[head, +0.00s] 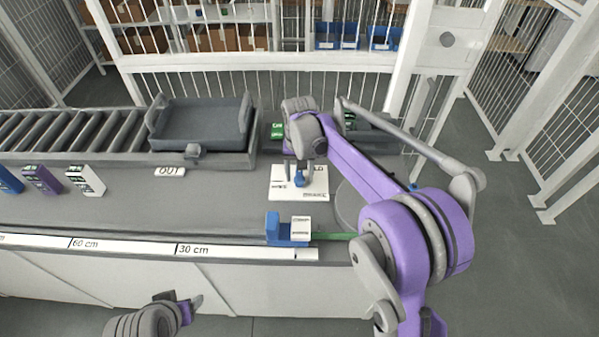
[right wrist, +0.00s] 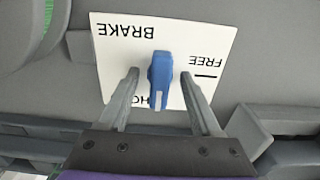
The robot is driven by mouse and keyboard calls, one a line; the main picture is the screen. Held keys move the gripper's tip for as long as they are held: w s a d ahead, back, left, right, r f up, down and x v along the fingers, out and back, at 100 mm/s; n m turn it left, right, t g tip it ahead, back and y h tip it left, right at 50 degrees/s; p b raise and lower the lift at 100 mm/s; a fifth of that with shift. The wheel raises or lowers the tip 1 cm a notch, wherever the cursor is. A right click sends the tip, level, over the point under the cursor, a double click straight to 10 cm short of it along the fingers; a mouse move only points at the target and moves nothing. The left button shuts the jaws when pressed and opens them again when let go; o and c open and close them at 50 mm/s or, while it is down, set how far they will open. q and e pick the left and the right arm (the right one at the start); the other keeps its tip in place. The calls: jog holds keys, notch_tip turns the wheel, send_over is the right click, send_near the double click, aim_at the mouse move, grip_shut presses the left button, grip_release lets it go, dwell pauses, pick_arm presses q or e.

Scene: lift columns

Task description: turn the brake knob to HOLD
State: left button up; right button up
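The brake knob (head: 299,180) is blue and stands on a white plate (head: 315,187) on the bench. In the right wrist view the knob (right wrist: 160,72) shows a white mark at its lower end, toward the partly hidden HOLD label (right wrist: 150,101) and away from FREE. The plate (right wrist: 120,55) reads upside down there. My right gripper (right wrist: 160,75) is open, with one finger on each side of the knob and a gap on both sides. It also shows over the plate in the head view (head: 304,170). My left gripper (head: 188,304) is low in front of the bench; its opening is unclear.
A grey tray (head: 200,125) rests at the end of the roller conveyor (head: 65,132). A blue block (head: 288,232) sits at the front ruler strip (head: 130,244). Several small boxes stand at the left. Mesh fencing and shelves lie behind.

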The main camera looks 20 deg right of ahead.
aim_at(299, 173)
dwell(0.4)
jog(key=shift+r+p, duration=2.1)
jog(key=shift+r, duration=2.45)
pick_arm(q)
notch_tip(299, 173, up, 6)
jog(key=w, duration=0.2)
jog(key=shift+t, duration=0.3)
jog(key=shift+f, duration=0.1)
pick_arm(e)
jog(key=s+d+r+n+t, duration=0.1)
jog(key=s+d+r+t, duration=0.15)
jog(key=s, duration=0.95)
jog(key=s+f+n+t, duration=0.1)
jog(key=s+f, duration=0.1)
jog(key=s, duration=0.5)
jog(key=s+f+n+t, duration=0.1)
jog(key=s+f+t, duration=0.1)
jog(key=s, duration=0.5)
jog(key=shift+s+f, duration=0.2)
jog(key=shift+f, duration=0.1)
